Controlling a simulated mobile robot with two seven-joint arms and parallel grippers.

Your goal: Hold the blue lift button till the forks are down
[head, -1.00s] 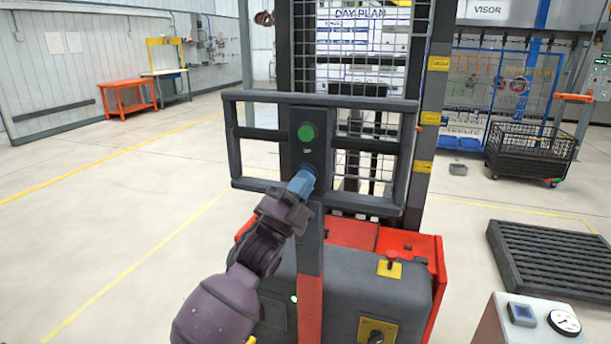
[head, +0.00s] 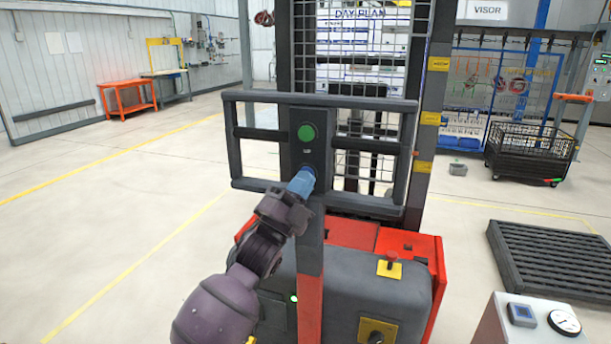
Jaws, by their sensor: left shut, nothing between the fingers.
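The red and dark grey lift truck (head: 345,277) stands in front of me, with a dark control frame and a central panel facing me. A round green button (head: 306,133) shows on the upper part of the panel. My left gripper (head: 303,180) is shut, its blue fingertips at the lower part of the panel below the green button. The fingertips cover that spot, so I cannot see the blue lift button or tell whether it is pressed. The forks are hidden behind the truck body. My right gripper is not in view.
A red stop knob on a yellow plate (head: 389,268) and a key switch (head: 376,334) sit on the truck body. A gauge box (head: 540,325) stands at lower right. A dark pallet (head: 555,262) and a black wire crate (head: 530,153) lie to the right. The left floor is clear.

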